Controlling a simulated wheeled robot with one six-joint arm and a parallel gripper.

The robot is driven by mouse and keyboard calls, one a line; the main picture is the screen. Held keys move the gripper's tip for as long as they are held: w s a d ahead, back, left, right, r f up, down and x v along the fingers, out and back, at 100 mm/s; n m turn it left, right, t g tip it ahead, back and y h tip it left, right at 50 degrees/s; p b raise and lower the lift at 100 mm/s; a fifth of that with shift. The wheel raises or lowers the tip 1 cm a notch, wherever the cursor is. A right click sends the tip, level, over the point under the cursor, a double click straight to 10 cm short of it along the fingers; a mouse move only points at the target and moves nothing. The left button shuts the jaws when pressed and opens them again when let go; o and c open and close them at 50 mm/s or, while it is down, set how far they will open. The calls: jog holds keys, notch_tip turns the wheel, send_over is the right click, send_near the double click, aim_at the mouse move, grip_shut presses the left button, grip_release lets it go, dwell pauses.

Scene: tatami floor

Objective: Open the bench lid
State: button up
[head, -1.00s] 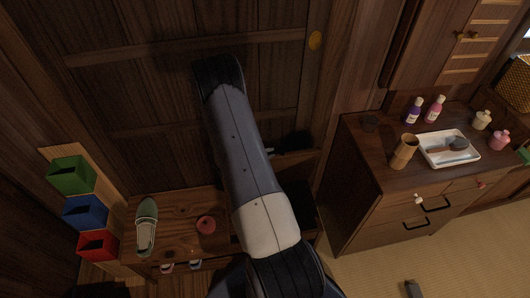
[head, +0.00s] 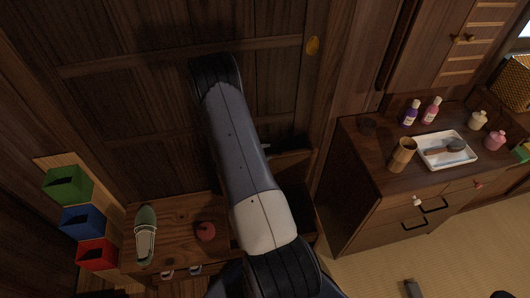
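The wooden bench (head: 178,220) stands against the dark panelled wall at lower left. At its right part, a brown lid panel (head: 293,163) stands raised and tilted toward the wall. A dark opening (head: 304,208) shows in front of it, partly covered by my arm. My arm crosses the middle of the head view and hides the lid's left side. My gripper is almost wholly hidden behind the arm. A small pale tip beside the arm, near the lid's top edge, may be part of it. Its fingers and any contact with the lid cannot be made out.
Green (head: 68,184), blue (head: 83,222) and red (head: 96,253) boxes stand at left. A drawer cabinet (head: 375,200) with bottles and a white tray (head: 446,150) stands close at right.

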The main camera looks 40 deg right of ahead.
jog(key=v, duration=1)
jog(key=shift+a+r, duration=0.25)
jog(key=shift+a, duration=0.05)
jog(key=shift+d+f, duration=0.1)
jog(key=x, duration=1)
jog(key=shift+s+d+f, duration=0.1)
jog(key=shift+s+f, duration=0.2)
jog(key=shift+s, duration=0.1)
jog(key=shift+r, duration=0.1)
